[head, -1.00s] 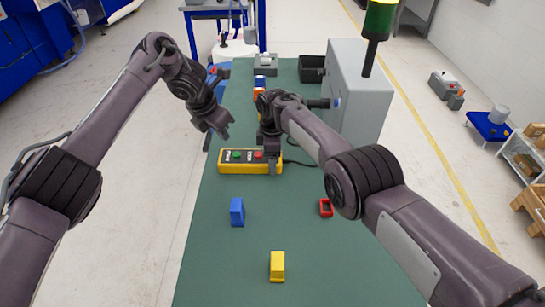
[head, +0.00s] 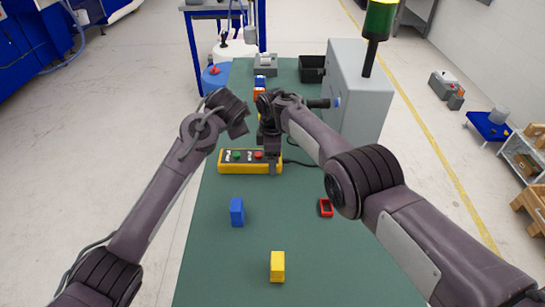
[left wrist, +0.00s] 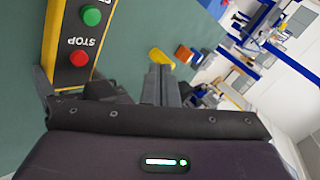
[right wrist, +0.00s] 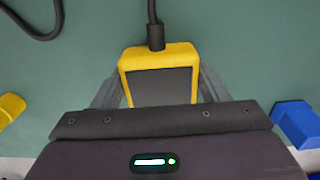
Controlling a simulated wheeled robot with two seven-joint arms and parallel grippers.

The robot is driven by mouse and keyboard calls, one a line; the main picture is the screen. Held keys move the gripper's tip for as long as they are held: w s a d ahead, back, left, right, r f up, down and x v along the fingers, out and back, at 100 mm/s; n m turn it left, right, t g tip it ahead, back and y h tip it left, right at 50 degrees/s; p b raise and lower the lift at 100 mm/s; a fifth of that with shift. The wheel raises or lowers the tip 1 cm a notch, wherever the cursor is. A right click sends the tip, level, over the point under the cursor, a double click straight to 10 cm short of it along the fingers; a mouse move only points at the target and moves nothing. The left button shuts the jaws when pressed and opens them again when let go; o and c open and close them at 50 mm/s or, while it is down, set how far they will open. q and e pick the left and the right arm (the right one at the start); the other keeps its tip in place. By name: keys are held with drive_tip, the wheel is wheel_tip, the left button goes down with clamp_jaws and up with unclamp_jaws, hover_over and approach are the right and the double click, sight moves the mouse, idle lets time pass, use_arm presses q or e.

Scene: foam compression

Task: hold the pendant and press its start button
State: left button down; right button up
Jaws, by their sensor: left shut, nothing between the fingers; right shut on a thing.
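The pendant (head: 228,168) is a yellow box with a black face, lying on the green bench. It has a green button (head: 236,155) and a red button (head: 258,155), with STOP lettered by the red one in the left wrist view (left wrist: 79,58). My right gripper (right wrist: 160,88) is shut on the pendant's cable end, one finger on each side. My left gripper (left wrist: 163,80) is shut and empty, apart from the pendant. In the left wrist view the pendant's face (left wrist: 75,40) is at upper left. In the head view the left fingertips are hard to make out.
A blue block (head: 237,212), a yellow block (head: 277,267) and a red frame-like piece (head: 325,207) lie on the near bench (head: 215,260). A grey cabinet (head: 358,100) stands at right. The pendant's cable (right wrist: 155,30) runs from its end.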

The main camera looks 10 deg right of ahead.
sight(236, 156)
use_arm(q)
drive_tip(key=shift+s+a+f+n, duration=0.15)
drive_tip(key=shift+s+f+n, duration=0.2)
drive_tip(key=shift+f+n, duration=0.85)
drive_tip(key=shift+s+a+f+n, duration=0.1)
drive_tip(key=shift+s+f+n, duration=0.35)
drive_tip(key=shift+f, duration=1.35)
drive_tip(key=shift+s+a+f+n, duration=0.2)
drive_tip(key=shift+f+n, duration=0.75)
drive_tip(key=shift+f, duration=0.55)
